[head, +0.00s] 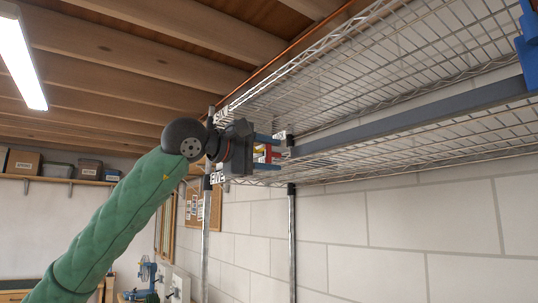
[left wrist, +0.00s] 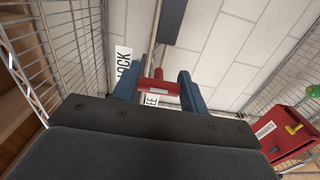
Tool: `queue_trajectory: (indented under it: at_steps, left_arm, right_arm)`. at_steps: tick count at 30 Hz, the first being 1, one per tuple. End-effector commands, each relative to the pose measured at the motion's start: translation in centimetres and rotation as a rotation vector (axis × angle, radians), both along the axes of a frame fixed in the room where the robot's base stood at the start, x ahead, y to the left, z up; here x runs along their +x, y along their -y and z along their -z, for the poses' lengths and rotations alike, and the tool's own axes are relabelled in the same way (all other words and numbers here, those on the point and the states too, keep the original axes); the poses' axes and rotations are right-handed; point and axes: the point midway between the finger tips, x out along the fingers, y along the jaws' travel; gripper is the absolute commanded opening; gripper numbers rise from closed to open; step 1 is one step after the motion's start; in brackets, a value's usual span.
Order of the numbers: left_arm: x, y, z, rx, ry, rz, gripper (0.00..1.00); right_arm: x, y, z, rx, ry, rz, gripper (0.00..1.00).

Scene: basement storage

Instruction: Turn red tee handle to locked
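The red tee handle (left wrist: 158,87) shows in the left wrist view between my left gripper's two blue fingers, its bar running across the gap. My left gripper (left wrist: 160,85) is open around it; contact with the bar's ends cannot be told. In the head view the gripper (head: 267,152) is raised at the end of the shelf, with a small red part of the handle (head: 269,153) between the fingers. A LOCK label (left wrist: 123,62) lies left of the handle, and a partly hidden label (left wrist: 151,100) lies just behind its bar. My right gripper is not in view.
Wire shelving (head: 400,100) fills the right of the head view, close beside the gripper. A red box (left wrist: 293,130) with a label and a yellow-green part is at the right in the left wrist view. A pale block wall (head: 430,225) stands behind.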

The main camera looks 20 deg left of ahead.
Motion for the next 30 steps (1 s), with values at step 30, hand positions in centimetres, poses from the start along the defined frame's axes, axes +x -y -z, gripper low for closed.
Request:
queue_trajectory:
  at_steps: [30]
  left_arm:
    - [-5.8,-4.6,0.1,-0.001,-0.001,-0.001,0.62]
  right_arm:
    - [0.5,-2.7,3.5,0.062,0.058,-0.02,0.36]
